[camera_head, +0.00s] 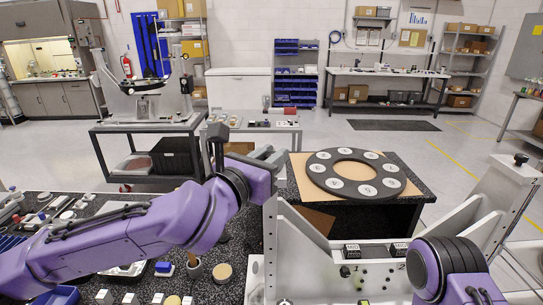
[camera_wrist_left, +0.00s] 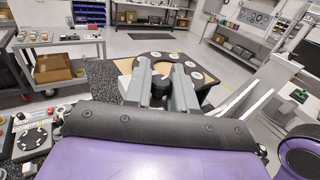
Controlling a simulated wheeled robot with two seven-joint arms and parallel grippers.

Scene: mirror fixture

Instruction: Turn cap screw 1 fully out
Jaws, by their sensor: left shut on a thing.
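My left gripper (camera_head: 268,160) is at the top of the left upright of the pale grey fixture (camera_head: 296,255). In the left wrist view its two grey fingers (camera_wrist_left: 161,88) are closed around a dark round knob, which I take to be cap screw 1 (camera_wrist_left: 160,84). The fingers hide most of it, and in the head view it is covered by the gripper. I cannot tell how far out its thread is. A second black cap screw (camera_head: 521,158), marked 2, stands on top of the right upright. My right gripper is out of view; only its arm shows at lower right.
A black ring with numbered white discs (camera_head: 357,174) lies on a speckled table behind the fixture. Two small black labelled blocks (camera_head: 352,250) sit on the fixture's front ledge. The speckled bench at left (camera_head: 225,262) holds many small parts below my left arm.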

